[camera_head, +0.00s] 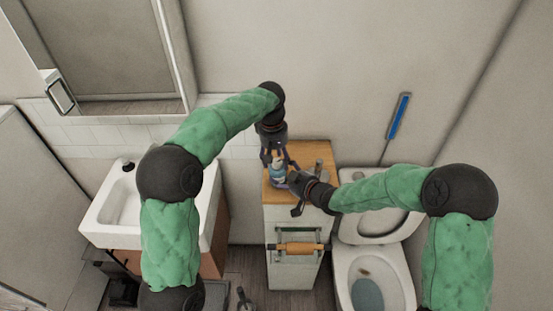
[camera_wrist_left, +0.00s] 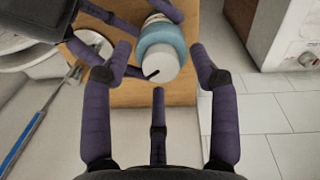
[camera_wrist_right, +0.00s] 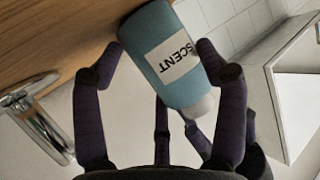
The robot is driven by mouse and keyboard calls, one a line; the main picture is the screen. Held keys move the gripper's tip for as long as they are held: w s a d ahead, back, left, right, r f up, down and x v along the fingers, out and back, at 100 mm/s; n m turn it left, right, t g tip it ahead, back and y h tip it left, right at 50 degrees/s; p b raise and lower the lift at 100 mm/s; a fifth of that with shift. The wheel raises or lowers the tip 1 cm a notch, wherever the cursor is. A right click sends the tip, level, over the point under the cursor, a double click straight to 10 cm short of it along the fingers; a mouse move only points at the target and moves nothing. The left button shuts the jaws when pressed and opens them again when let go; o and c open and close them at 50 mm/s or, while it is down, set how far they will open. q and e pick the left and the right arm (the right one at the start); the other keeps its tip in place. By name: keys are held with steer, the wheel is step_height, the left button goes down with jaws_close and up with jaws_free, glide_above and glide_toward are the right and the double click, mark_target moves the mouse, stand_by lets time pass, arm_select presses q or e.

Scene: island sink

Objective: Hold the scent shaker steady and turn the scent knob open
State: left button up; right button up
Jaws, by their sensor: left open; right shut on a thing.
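The scent shaker (camera_head: 278,172) is a blue bottle on the wooden cabinet top. In the right wrist view it (camera_wrist_right: 160,75) carries a white label reading "SCENT". My right gripper (camera_head: 285,183) is shut on the bottle's body from the right, with fingers on both sides. My left gripper (camera_head: 277,156) is open above the shaker, its fingers spread around the knob with visible gaps. Some of the bottle is hidden behind my fingers.
The cabinet (camera_head: 322,190) is narrow. A sink (camera_head: 115,215) is at the left and a toilet (camera_head: 375,270) at the right. A blue-handled brush (camera_head: 398,116) is by the wall.

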arm_select(q)
steer(key=shift+f, duration=0.25)
arm_select(e)
steer(key=shift+f, duration=0.15)
steer(key=shift+s, duration=0.1)
arm_select(q)
steer(key=c, duration=1.2)
steer(key=shift+o, duration=0.2)
steer(key=shift+n, duration=0.8)
steer(key=o, duration=1.2)
steer(key=shift+c, duration=0.2)
